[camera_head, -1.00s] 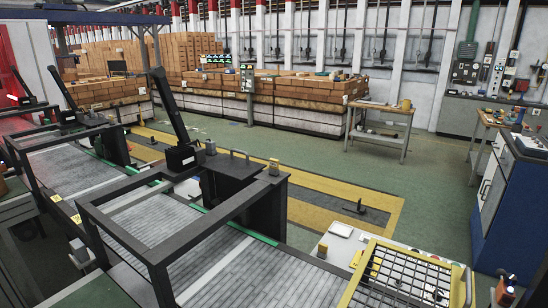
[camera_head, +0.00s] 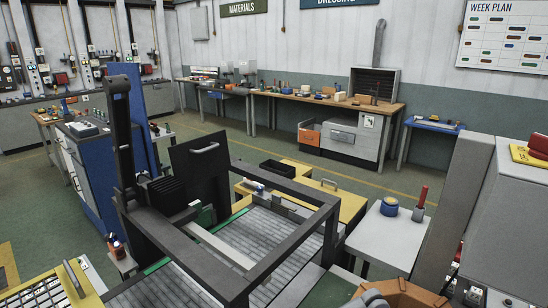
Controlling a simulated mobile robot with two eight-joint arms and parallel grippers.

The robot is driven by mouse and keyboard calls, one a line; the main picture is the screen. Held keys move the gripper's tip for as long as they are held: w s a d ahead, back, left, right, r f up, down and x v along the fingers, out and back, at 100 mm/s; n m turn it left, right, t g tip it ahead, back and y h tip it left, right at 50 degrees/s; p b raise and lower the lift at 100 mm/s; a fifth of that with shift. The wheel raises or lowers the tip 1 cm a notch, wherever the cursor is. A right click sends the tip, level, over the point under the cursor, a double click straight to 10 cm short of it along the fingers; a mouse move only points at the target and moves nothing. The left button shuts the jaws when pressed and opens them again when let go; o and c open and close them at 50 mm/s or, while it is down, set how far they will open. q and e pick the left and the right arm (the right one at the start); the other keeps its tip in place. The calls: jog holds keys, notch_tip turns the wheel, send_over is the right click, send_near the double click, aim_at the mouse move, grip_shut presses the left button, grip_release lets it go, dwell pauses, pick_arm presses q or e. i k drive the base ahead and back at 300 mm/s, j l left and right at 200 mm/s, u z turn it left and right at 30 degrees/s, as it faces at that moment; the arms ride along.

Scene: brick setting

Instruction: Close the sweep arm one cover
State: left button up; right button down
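A sweep arm station with a black frame (camera_head: 290,188) stands over a grey slatted conveyor (camera_head: 262,238) in the middle. A tall black arm (camera_head: 121,135) rises from its left side. Beside it a dark flat panel with a light handle (camera_head: 203,168) stands upright, apparently a raised cover. No label marking this as station one is readable. Neither of my grippers is in view.
A blue cabinet (camera_head: 91,160) stands behind on the left. A yellow grid tray (camera_head: 55,288) is at bottom left. A grey table (camera_head: 388,236) with a blue round item stands right of the conveyor. Workbenches (camera_head: 300,97) line the back wall; green floor lies between.

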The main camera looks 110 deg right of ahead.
aim_at(194, 162)
jog(key=k+z, duration=0.1)
jog(key=z, duration=0.85)
jog(key=k+z, duration=0.15)
jog(key=z, duration=0.3)
jog(key=l+z, duration=0.15)
jog(key=z, duration=0.35)
jog(key=k+l+z, duration=0.1)
jog(key=z, duration=0.35)
jog(key=l+z, duration=0.1)
jog(key=z, duration=0.4)
